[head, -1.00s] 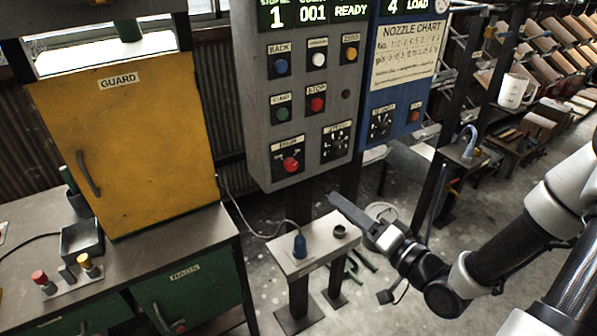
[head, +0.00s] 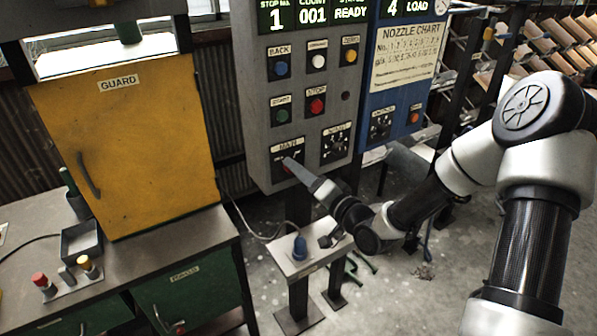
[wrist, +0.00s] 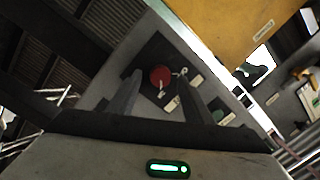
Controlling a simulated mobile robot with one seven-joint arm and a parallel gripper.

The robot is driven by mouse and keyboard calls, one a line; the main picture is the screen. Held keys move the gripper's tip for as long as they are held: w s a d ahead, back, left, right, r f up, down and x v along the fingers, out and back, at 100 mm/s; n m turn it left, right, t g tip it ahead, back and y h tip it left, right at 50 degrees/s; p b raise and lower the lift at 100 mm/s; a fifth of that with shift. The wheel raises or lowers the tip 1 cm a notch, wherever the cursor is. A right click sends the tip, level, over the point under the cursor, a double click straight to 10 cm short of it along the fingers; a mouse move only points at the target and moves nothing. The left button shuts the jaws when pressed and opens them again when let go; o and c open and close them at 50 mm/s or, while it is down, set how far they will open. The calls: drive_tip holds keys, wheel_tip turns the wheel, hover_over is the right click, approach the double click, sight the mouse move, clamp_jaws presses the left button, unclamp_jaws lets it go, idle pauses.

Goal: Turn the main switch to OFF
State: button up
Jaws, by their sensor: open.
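The main switch is a red round knob (wrist: 160,76) on a dark plate, low on the grey control panel (head: 262,130). Its MAIN label (head: 288,144) shows in the head view, where my fingers hide most of the knob. My gripper (head: 289,162) reaches up to the switch from the lower right. In the wrist view, my gripper (wrist: 156,88) is open, with one finger on each side of the knob and gaps between. Small white marks or tags show beside the knob. I cannot tell how deep the fingers reach around it or which position it points to.
Push buttons, including a red stop button (head: 317,106), and a black rotary dial (head: 335,144) sit near the switch. A blue panel (head: 398,90) is to the right. A small stand with a blue plug (head: 299,247) is below. The yellow guard (head: 130,140) stands left.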

drive_tip(key=shift+w+a, duration=0.15)
drive_tip(key=shift+w, duration=0.05)
drive_tip(key=c, duration=1.1)
drive_tip(key=shift+o, duration=0.2)
